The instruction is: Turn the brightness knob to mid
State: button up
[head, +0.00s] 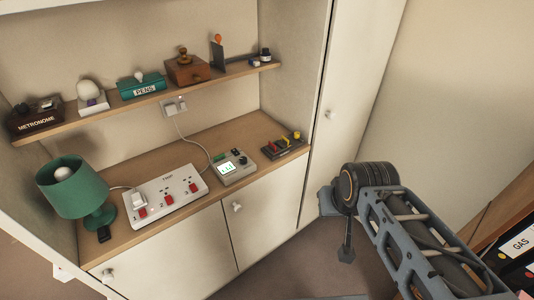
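A small grey device (234,170) with a lit greenish screen stands on the wooden counter, with dark knobs (239,156) along its back and right part. Their labels and pointer positions are too small to read, so I cannot tell which is the brightness knob. My arm reaches in from the lower right. My gripper (346,254) seems to be the dark end below the round joint, in front of the cabinet and apart from the device; its fingers cannot be made out.
A white power strip (165,197) with red switches lies between lamp and device; a cord runs up to a wall socket (174,106). A dark tray (284,146) with coloured pieces sits right of the device. The shelf (150,97) above holds several items. Floor in front looks clear.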

aim_at(243, 160)
jog(key=z, duration=0.25)
jog(key=i, duration=0.9)
jog(key=u, duration=1.4)
